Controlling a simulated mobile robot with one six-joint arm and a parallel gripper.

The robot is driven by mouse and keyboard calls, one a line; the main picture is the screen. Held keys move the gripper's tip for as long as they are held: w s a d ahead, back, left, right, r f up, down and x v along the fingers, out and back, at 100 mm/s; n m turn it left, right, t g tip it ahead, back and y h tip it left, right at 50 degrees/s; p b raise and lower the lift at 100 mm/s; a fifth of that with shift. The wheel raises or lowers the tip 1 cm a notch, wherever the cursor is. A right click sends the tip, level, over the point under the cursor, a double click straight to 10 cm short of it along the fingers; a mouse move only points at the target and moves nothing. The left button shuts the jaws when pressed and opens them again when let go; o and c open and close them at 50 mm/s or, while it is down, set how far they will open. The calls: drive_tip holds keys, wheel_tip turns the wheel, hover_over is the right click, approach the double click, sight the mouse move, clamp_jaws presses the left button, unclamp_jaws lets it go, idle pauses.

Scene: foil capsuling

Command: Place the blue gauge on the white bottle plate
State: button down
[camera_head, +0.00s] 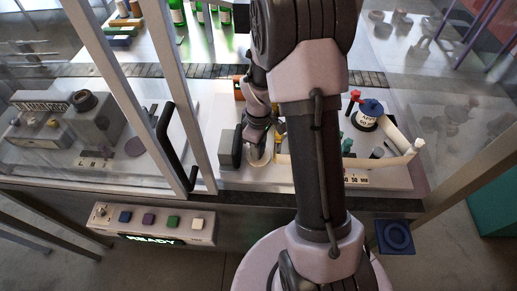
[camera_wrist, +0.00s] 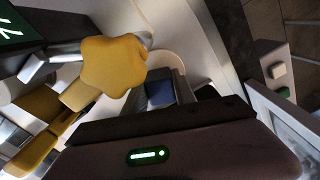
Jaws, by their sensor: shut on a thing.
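In the wrist view a small dark blue block, apparently the blue gauge (camera_wrist: 160,92), sits between the grey fingers of my gripper (camera_wrist: 168,88). My gripper is shut on it. A pale round rim, apparently the white bottle plate (camera_wrist: 172,58), shows just beyond the block. In the head view my gripper (camera_head: 257,135) is low over the machine deck, above a pale round piece (camera_head: 262,160). My arm hides part of the deck, and the gauge cannot be made out there. I cannot tell whether the gauge touches the plate.
A yellow star-shaped knob (camera_wrist: 113,65) is close beside the fingers in the wrist view. A metal frame post (camera_head: 135,90) and black handle (camera_head: 170,145) stand left. A button panel (camera_head: 152,222) reads READY.

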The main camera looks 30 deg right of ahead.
drive_tip(key=shift+f, duration=0.1)
drive_tip(key=shift+f, duration=0.15)
drive_tip(key=c, duration=1)
unclamp_jaws()
drive_tip(key=shift+r, duration=0.2)
